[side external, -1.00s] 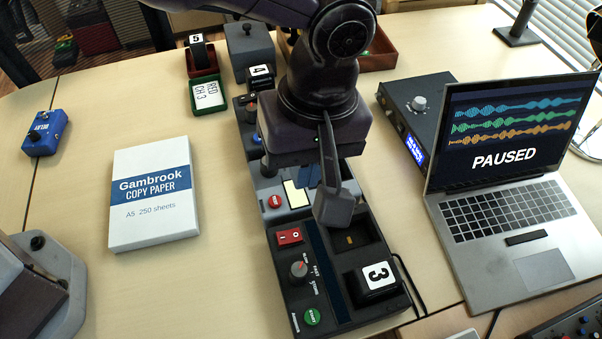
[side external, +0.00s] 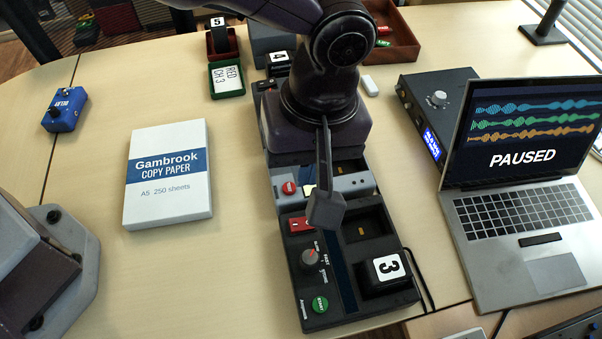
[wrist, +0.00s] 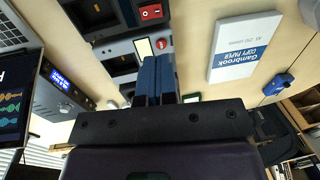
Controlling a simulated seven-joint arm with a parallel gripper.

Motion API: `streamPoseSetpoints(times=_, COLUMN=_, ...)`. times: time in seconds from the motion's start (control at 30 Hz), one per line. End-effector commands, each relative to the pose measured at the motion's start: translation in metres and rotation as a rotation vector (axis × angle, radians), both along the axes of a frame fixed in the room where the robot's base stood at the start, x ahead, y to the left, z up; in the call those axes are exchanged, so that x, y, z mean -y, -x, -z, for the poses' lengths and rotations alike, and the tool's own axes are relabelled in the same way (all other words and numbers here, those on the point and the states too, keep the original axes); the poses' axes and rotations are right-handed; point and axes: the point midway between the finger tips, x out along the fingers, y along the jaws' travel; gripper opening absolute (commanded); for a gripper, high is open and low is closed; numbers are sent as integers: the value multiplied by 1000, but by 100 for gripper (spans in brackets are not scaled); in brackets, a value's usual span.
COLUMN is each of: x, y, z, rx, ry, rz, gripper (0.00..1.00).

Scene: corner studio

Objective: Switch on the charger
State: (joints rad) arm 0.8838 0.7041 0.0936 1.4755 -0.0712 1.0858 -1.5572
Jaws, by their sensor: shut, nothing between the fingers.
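The black charger (side external: 318,266) lies near the front of the table in the side view. It has a red rocker switch (side external: 299,225), a grey knob, a green START button (side external: 320,304) and a block marked 3 (side external: 387,266) in one bay; another bay is empty. The switch also shows in the wrist view (wrist: 150,12). Which way it is tipped I cannot tell. My gripper (side external: 326,212) is shut and empty, fingers together, just right of and above the switch in the side picture, apparently not touching it. It also shows in the wrist view (wrist: 160,62).
A grey unit with a red button (side external: 289,188) adjoins the charger behind, partly hidden by my arm. A laptop (side external: 520,215) reading PAUSED and a box with a knob (side external: 437,99) stand right. Copy paper (side external: 168,175) lies left, with clear table around it.

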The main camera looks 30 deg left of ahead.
Motion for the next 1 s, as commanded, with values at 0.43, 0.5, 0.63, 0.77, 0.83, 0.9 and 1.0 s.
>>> streamPoseSetpoints(times=0.43, x=-9, y=9, z=92, rx=-4, ry=-3, rz=0, gripper=0)
streamPoseSetpoints(times=0.5, x=-10, y=9, z=103, rx=-3, ry=-2, rz=-1, gripper=0)
streamPoseSetpoints(times=0.63, x=-10, y=10, z=116, rx=-1, ry=-1, rz=-1, gripper=0)
streamPoseSetpoints(times=0.77, x=-11, y=10, z=121, rx=0, ry=0, rz=-1, gripper=0)
streamPoseSetpoints(times=0.83, x=-11, y=10, z=122, rx=1, ry=1, rz=-1, gripper=0)
streamPoseSetpoints(times=0.9, x=-10, y=10, z=122, rx=1, ry=1, rz=-1, gripper=0)
streamPoseSetpoints(times=1.0, x=-10, y=10, z=122, rx=1, ry=1, rz=0, gripper=0)
